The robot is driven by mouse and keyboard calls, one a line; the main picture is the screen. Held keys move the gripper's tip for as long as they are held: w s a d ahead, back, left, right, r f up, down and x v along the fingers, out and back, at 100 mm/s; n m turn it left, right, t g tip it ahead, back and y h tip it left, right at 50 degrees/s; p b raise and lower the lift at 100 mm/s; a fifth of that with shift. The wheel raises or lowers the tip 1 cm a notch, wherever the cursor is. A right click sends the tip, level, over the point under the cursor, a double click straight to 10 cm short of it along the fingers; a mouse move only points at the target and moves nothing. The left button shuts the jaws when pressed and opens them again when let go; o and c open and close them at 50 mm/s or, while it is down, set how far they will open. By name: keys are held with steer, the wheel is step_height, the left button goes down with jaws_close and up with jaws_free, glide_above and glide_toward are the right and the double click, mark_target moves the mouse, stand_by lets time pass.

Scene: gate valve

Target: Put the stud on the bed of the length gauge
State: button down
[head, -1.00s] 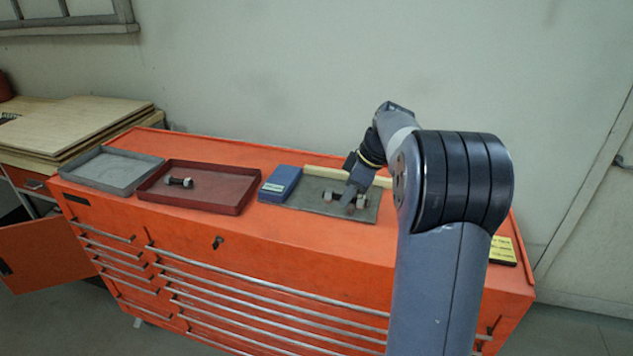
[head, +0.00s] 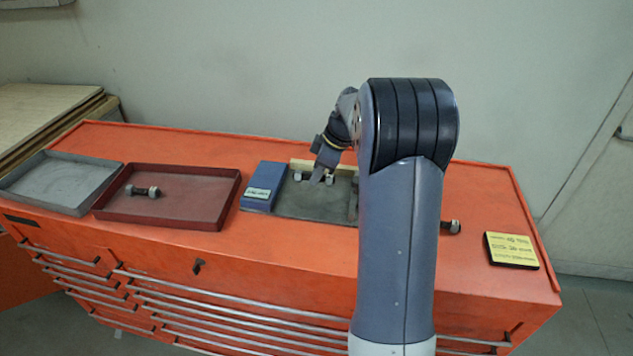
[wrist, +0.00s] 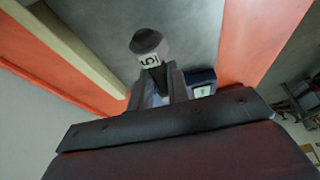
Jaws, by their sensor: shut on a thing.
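The length gauge shows in the head view as a dark grey bed (head: 292,203) with a blue block (head: 265,186) at its left end and a cream strip (head: 300,165) along its back. My gripper (head: 318,177) is over the bed, near the strip, and shut on a stud (head: 328,179). In the wrist view the held stud (wrist: 149,42) shows one dark round end and a white label reading 5, above my gripper fingers (wrist: 160,85). The blue block also shows there (wrist: 201,82). I cannot tell whether the stud touches the bed. My arm hides the bed's right part.
A dark red tray (head: 190,219) holds another stud (head: 143,191). A grey tray (head: 62,183) is left of it. A further stud (head: 451,226) lies right of my arm, near a yellow card (head: 512,249). The orange cabinet top (head: 480,190) is clear at the back right.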

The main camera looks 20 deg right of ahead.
mark_target(318, 194)
steer(key=shift+f+p, duration=0.35)
steer(key=shift+f, duration=1.5)
steer(key=shift+f, duration=0.15)
steer(key=c, duration=1.3)
jaws_free()
steer(key=shift+c, duration=0.2)
steer(key=b+v, duration=0.1)
steer(key=v, duration=1.1)
steer(key=shift+b, duration=0.35)
